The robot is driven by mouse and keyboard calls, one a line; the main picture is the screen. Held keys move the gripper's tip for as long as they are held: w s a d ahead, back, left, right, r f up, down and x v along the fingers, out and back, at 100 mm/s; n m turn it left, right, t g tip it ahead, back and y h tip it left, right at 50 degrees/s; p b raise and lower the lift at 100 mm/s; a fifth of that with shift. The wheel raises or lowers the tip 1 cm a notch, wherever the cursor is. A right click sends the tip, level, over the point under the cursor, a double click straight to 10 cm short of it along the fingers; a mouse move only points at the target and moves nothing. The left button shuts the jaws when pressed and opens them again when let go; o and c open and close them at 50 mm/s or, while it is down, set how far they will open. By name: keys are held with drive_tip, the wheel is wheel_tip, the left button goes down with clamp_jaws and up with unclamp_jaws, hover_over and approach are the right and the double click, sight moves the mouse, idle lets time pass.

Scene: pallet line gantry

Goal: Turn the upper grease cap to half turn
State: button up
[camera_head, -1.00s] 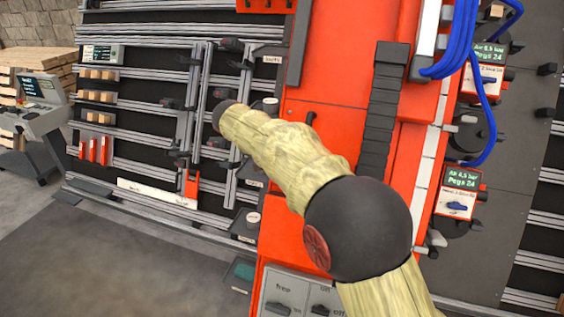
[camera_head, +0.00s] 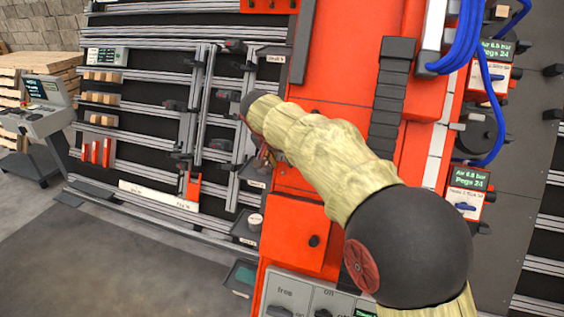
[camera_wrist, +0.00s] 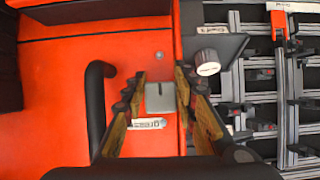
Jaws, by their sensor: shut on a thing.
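In the wrist view a small grey square-faced grease cap (camera_wrist: 160,97) sits on a red panel (camera_wrist: 60,90). A white label below it seems to read "Grease". My gripper (camera_wrist: 161,92) has its two fingers on the left and right sides of the cap, shut on it. The cap's face looks about square to the fingers; I see no turn mark on it. In the head view my arm covers the cap, and only a little of my gripper (camera_head: 266,160) shows beside the red machine.
A black handle (camera_wrist: 96,105) stands out from the red panel left of my fingers. A white round pot (camera_wrist: 206,62) stands on a dark tray close to the right; it also shows in the head view (camera_head: 255,221). Rails and slots lie beyond. The floor at lower left is clear.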

drive_tip(key=shift+f, duration=0.2)
drive_tip(key=o, duration=1.2)
drive_tip(key=shift+r, duration=0.15)
drive_tip(key=shift+c, duration=0.2)
drive_tip(key=v, duration=1.2)
drive_tip(key=shift+w, duration=0.1)
